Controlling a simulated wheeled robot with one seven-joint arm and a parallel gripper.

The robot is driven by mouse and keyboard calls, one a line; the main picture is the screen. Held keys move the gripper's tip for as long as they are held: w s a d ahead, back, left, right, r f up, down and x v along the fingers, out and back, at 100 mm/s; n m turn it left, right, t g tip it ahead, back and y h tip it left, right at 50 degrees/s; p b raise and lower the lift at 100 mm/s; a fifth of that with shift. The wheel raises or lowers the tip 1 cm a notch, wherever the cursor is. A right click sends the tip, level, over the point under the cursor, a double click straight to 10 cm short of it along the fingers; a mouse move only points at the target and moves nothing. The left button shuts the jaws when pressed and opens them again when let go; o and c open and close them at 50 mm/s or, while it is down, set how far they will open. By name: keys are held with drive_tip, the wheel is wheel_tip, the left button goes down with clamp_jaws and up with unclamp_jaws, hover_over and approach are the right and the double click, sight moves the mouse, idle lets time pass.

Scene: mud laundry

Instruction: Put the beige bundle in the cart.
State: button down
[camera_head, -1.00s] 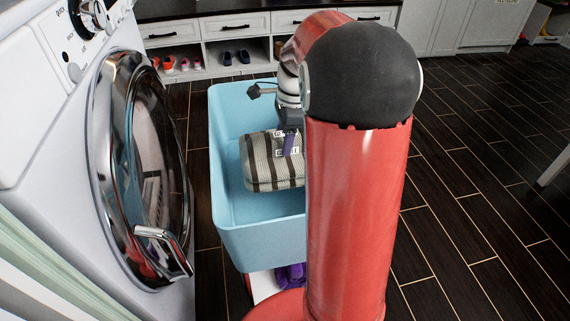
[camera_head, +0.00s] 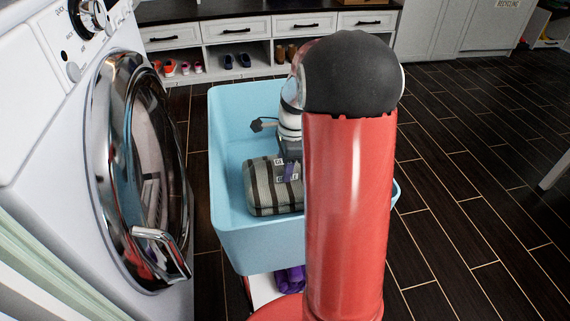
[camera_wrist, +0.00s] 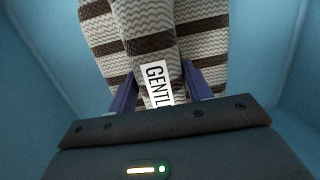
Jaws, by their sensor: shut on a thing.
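The beige bundle (camera_head: 261,190), a rolled cloth with dark brown stripes and a white tag, is inside the light blue cart (camera_head: 232,245). My gripper (camera_head: 289,171) comes down from above on the bundle. In the wrist view my gripper's purple fingers (camera_wrist: 160,88) are shut on a fold of the bundle (camera_wrist: 185,30), one on each side of the tag marked "GENTL". The blue cart walls (camera_wrist: 40,70) surround the bundle there. My red arm hides the cart's right part and the bundle's right end. I cannot tell whether the bundle touches the cart floor.
A white washer (camera_head: 40,130) with a round chrome-rimmed door (camera_head: 150,170) stands close at the left. A white bench with cubbies (camera_head: 215,60) holds shoes at the back. A purple item (camera_head: 290,279) lies below the cart's near side. Dark tiled floor (camera_head: 470,190) is clear at the right.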

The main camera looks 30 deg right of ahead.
drive_tip(key=c, duration=0.6)
unclamp_jaws()
drive_tip(key=shift+f, duration=0.1)
drive_tip(key=r, duration=0.4)
drive_tip(key=d+r+p, duration=0.1)
drive_tip(key=r, duration=0.7)
drive_tip(key=shift+s+d+r, duration=0.1)
drive_tip(key=shift+s+d, duration=0.1)
drive_tip(key=shift+d, duration=0.1)
